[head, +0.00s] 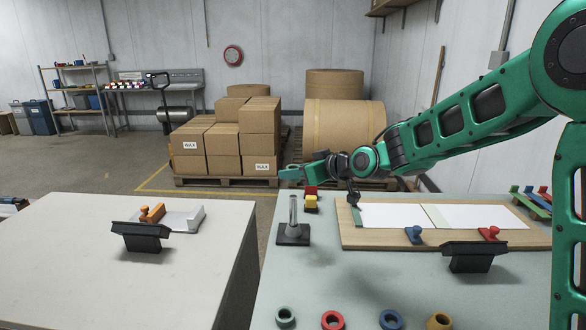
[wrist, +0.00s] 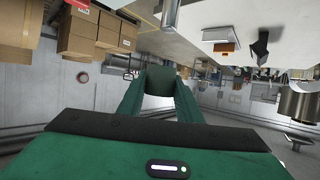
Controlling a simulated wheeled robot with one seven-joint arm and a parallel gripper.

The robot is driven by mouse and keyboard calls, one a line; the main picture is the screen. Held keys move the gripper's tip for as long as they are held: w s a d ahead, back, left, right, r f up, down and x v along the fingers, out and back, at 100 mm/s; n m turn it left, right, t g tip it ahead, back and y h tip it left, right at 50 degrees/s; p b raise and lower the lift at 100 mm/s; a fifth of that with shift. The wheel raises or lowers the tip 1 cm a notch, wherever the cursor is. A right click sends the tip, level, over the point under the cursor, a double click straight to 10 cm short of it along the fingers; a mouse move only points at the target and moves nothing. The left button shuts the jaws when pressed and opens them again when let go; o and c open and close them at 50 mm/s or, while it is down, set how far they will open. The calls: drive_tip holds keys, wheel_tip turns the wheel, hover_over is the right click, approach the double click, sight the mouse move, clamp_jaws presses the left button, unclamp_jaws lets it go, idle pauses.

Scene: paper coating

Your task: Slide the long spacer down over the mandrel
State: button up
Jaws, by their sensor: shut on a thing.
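The mandrel (head: 293,211) is a silver post standing upright on a dark square base on the right-hand table. My gripper (head: 291,174) reaches in from the right, above the mandrel's top. In the wrist view, my gripper's two green fingers (wrist: 160,88) close on a dark green cylindrical piece (wrist: 166,76), seemingly the long spacer. Its far side is hidden, and in the head view it blends with the fingers. The mandrel's top looks bare and apart from the gripper. A metal post at the wrist view's top edge looks like the mandrel (wrist: 170,12).
Green (head: 285,317), red (head: 332,320), blue (head: 391,319) and yellow (head: 438,321) rings lie along the front. A gap separates the left table (head: 90,260).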

sight(294, 196)
drive_tip(key=shift+f, duration=1.8)
drive_tip(key=shift+s+f, duration=0.1)
drive_tip(key=shift+f, duration=1.9)
idle(0.5)
drive_tip(key=o, duration=1.2)
drive_tip(key=shift+c, duration=0.2)
drive_tip(key=v, duration=1)
drive_tip(key=shift+s+d, duration=0.15)
drive_tip(key=shift+d, duration=0.1)
drive_tip(key=shift+r, duration=0.1)
